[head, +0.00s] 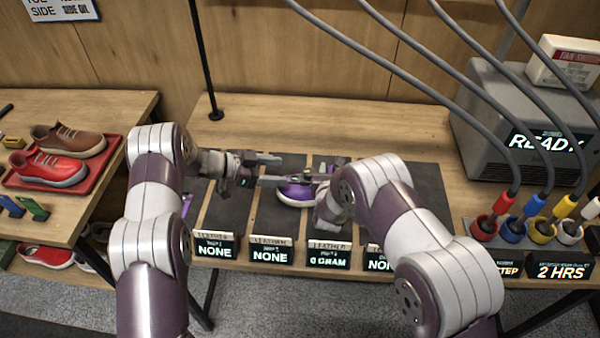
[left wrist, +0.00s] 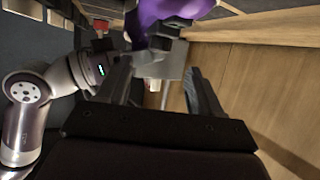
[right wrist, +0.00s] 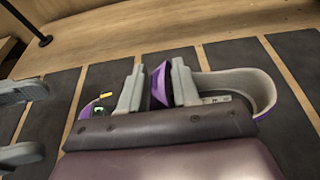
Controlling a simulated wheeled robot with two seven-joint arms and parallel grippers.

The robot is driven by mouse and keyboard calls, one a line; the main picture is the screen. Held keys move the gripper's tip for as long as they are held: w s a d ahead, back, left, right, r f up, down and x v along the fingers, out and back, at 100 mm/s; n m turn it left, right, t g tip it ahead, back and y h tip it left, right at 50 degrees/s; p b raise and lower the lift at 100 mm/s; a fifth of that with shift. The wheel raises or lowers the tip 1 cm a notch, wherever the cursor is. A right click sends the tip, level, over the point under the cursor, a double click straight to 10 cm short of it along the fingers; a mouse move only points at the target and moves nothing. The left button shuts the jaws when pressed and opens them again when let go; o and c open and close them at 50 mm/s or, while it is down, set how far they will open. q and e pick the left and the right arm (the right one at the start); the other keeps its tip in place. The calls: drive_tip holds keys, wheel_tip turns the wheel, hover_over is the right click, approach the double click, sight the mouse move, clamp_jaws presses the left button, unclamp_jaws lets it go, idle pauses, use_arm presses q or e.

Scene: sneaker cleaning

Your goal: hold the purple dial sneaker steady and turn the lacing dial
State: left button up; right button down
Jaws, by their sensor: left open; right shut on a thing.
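The purple sneaker (head: 293,192) stands on a dark mat in the middle of the table, partly covered by my right wrist. My right gripper (right wrist: 157,75) is shut on the sneaker's upper, with purple material between its fingers and the pale collar opening (right wrist: 250,85) to the right. My left gripper (head: 276,169) is open and empty, just left of the sneaker, its fingers pointing toward it. The sneaker's purple side (left wrist: 165,12) shows beyond the left fingers in the left wrist view. A small yellow patch shows on the sneaker; I cannot tell whether it is the dial.
Label stands (head: 270,252) line the table's front edge. A red tray (head: 95,165) with shoes sits on the left table. A grey machine (head: 500,120) and coloured cable plugs (head: 512,230) are at the right. The wooden table behind the mats is clear.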

sight(310, 174)
use_arm(q)
drive_tip(key=x, duration=0.7)
drive_tip(key=shift+w+d, duration=0.1)
drive_tip(key=shift+d, duration=0.2)
drive_tip(key=c, duration=1.1)
drive_tip(key=shift+w+m+g+h, duration=0.15)
drive_tip(key=shift+m+g+h, duration=0.05)
drive_tip(key=shift+m+g, duration=0.45)
drive_tip(key=shift+w+m+g+h, duration=0.2)
drive_tip(key=shift+m+g, duration=0.35)
drive_tip(key=shift+g, duration=0.1)
drive_tip(key=shift+m+g, duration=0.4)
drive_tip(key=shift+g, duration=0.1)
